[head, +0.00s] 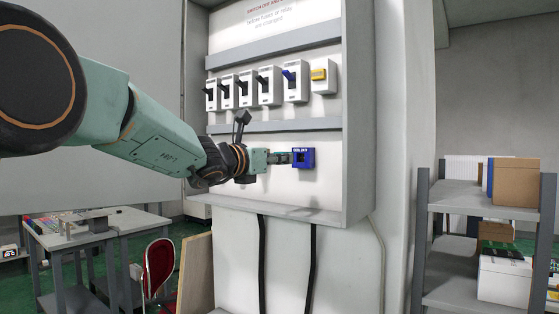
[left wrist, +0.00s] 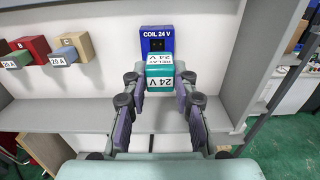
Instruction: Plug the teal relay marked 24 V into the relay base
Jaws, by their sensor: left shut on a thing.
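The teal relay (left wrist: 160,76), with "24 V" on its face and "RELAY 24 V" on top, is between the two fingers of my left gripper (left wrist: 160,84). The gripper is shut on it. The blue relay base (left wrist: 157,41), labelled "COIL 24 V", is right ahead of the relay on the white panel, with dark slots in its face. In the head view the left gripper (head: 279,157) is just left of the blue base (head: 303,158), in line with it. I cannot tell whether relay and base touch. My right gripper is not in view.
A row of switches (head: 267,86) and a yellow-fronted unit (head: 320,75) are above. The wrist view shows red (left wrist: 30,50) and tan (left wrist: 75,47) blocks to the left. The cabinet's side wall (head: 357,110) stands to the right.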

